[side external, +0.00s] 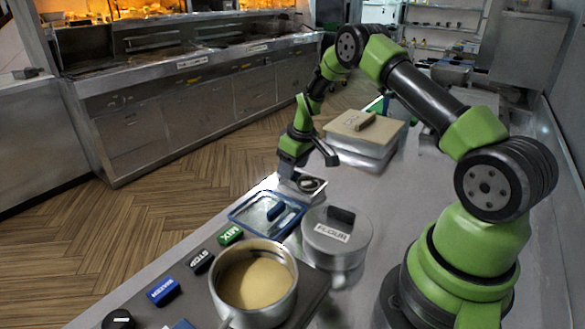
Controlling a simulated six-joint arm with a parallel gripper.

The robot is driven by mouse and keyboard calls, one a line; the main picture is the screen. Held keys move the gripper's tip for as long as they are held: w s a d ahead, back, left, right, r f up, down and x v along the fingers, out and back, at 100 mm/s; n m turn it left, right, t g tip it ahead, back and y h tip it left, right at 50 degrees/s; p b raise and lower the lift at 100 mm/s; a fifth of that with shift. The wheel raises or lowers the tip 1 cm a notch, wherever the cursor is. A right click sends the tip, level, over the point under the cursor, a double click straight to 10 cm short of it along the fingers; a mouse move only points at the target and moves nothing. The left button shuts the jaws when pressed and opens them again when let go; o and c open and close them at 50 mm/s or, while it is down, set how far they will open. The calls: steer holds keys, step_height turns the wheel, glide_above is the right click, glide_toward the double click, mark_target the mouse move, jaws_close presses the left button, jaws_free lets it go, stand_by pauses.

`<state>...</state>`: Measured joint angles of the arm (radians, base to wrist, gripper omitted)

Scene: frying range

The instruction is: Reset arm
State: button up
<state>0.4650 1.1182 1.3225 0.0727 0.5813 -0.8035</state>
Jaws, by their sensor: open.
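My gripper (301,182) is at the end of my green and black arm, low over the counter's left edge. It is open. It is just beyond a blue-rimmed container (240,222) with a clear lid and blue handle. What lies between the fingers is too small to tell. My arm arches from its base at the lower right up and over to the gripper.
A metal pot (224,292) of tan batter stands at the front. Beside it are a lidded flour canister (322,249) and MIX (230,235), STOP (200,261) and WATER (163,292) buttons. A wooden-lidded box (350,127) stands behind.

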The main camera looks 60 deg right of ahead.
steer(key=s+a+r+m+t, duration=0.1)
steer(key=s+a+r, duration=0.15)
steer(key=r, duration=0.55)
steer(key=s+a+r, duration=0.2)
steer(key=a+r, duration=0.2)
steer(key=r, duration=0.3)
steer(key=s+a+r+m+t, duration=0.1)
steer(key=s+a+r, duration=0.25)
steer(key=r, duration=0.45)
steer(key=s+a+r+m+t+y, duration=0.1)
steer(key=s+a+r, duration=0.1)
steer(key=s+a, duration=0.3)
steer(key=s+a+r+m+t+y, duration=0.1)
steer(key=s+a, duration=0.4)
steer(key=s, duration=0.6)
steer(key=shift+s+r+t, duration=0.3)
steer(key=shift+r, duration=0.25)
steer(key=shift+a, duration=0.1)
